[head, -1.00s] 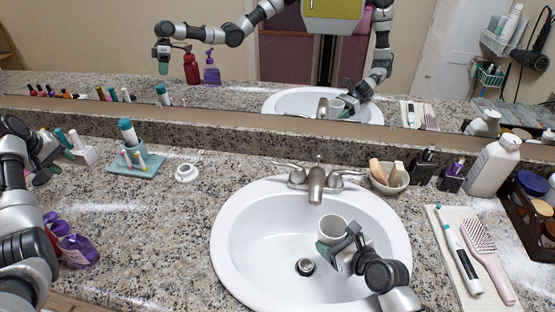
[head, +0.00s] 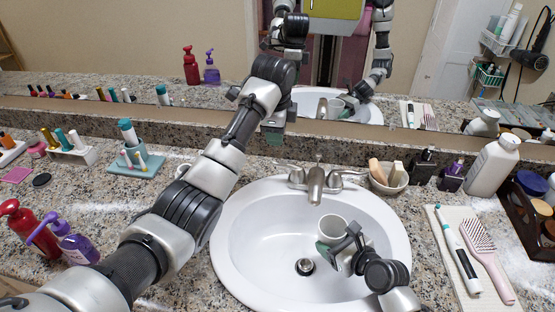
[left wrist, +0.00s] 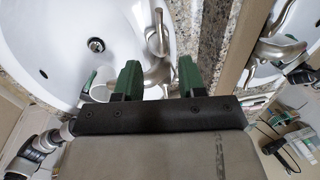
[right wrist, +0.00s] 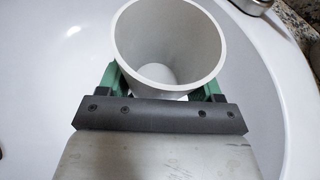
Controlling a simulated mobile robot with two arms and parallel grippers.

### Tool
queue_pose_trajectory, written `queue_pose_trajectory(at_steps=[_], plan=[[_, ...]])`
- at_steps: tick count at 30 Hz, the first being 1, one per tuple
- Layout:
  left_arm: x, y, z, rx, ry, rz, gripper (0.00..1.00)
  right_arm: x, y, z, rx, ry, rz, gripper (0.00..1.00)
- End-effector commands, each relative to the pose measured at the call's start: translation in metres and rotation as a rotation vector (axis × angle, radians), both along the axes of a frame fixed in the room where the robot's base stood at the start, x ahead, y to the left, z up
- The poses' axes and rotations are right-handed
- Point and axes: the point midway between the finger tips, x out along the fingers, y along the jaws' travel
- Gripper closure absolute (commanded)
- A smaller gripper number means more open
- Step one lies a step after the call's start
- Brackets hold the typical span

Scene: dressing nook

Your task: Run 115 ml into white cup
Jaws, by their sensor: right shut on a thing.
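The white cup (head: 333,228) is held in the sink basin, below and in front of the faucet spout (head: 316,185). My right gripper (head: 328,251) is shut on the cup; its green fingers flank the wall in the right wrist view (right wrist: 163,85). The cup (right wrist: 165,40) looks empty, and no water shows at the spout. My left gripper (head: 273,136) hangs above the counter behind the sink, near the left faucet handle (head: 290,167). In the left wrist view its green fingers (left wrist: 158,78) are apart and empty, with faucet metal showing beyond the gap.
The sink (head: 235,240) has an open drain (head: 304,266). A bowl with soaps (head: 389,180) stands right of the faucet. A red pump bottle (head: 25,230) and a purple one (head: 75,243) stand at the left, near my left arm. A mirror rises behind the counter.

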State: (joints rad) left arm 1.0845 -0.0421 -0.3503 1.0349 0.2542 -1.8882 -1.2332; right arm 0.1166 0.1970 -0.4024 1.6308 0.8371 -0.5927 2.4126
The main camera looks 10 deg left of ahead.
Motion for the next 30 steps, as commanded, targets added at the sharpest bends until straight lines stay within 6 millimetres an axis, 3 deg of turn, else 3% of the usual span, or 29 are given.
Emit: queue_pose_trajectory(at_steps=[16, 22, 30], plan=[[0.018, 0.001, -0.096, -0.002, 0.005, 0.004, 0.60, 0.000, 0.000, 0.000, 0.001, -0.001, 0.000, 0.58], [0.022, 0.001, -0.111, -0.002, 0.002, 0.004, 0.60, 0.000, 0.000, 0.000, 0.001, -0.001, 0.000, 0.58], [0.022, 0.001, -0.113, -0.002, 0.001, 0.004, 0.60, 0.000, 0.000, 0.000, 0.001, -0.001, 0.000, 0.58]])
